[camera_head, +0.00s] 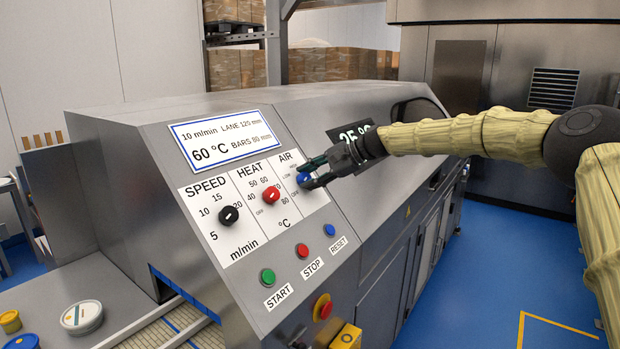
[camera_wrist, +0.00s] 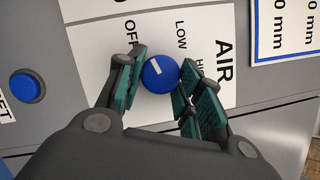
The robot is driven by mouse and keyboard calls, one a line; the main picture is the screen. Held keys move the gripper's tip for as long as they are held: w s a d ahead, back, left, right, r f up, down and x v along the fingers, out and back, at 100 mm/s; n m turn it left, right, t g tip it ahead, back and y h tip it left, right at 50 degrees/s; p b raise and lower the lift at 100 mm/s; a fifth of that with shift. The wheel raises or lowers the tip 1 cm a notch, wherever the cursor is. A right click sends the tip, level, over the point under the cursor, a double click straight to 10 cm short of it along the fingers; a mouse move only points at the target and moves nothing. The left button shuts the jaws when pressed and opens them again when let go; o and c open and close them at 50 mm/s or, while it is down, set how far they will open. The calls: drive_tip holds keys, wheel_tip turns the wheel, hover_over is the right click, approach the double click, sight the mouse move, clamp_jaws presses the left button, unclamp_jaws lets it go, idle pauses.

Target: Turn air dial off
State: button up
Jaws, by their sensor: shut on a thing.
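The air dial is a round blue knob (camera_head: 303,178) on the AIR section of the white control label. It also shows in the wrist view (camera_wrist: 164,80). Its white mark lies toward the upper left in the wrist view, on the side of the OFF print rather than LOW or HIGH. My gripper (camera_wrist: 163,88) has its green-padded fingers on either side of the knob and is shut on it.
A black speed dial (camera_head: 228,215) and a red heat dial (camera_head: 271,195) sit to the left. Below are green start (camera_head: 267,276), red stop (camera_head: 302,250) and blue reset (camera_head: 330,230) buttons. Blue floor is clear at right.

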drive_tip(key=shift+r, duration=0.4)
drive_tip(key=o, duration=1)
drive_tip(key=shift+o, duration=0.2)
drive_tip(key=shift+s+d, duration=0.1)
drive_tip(key=shift+f, duration=0.2)
drive_tip(key=v, duration=1.2)
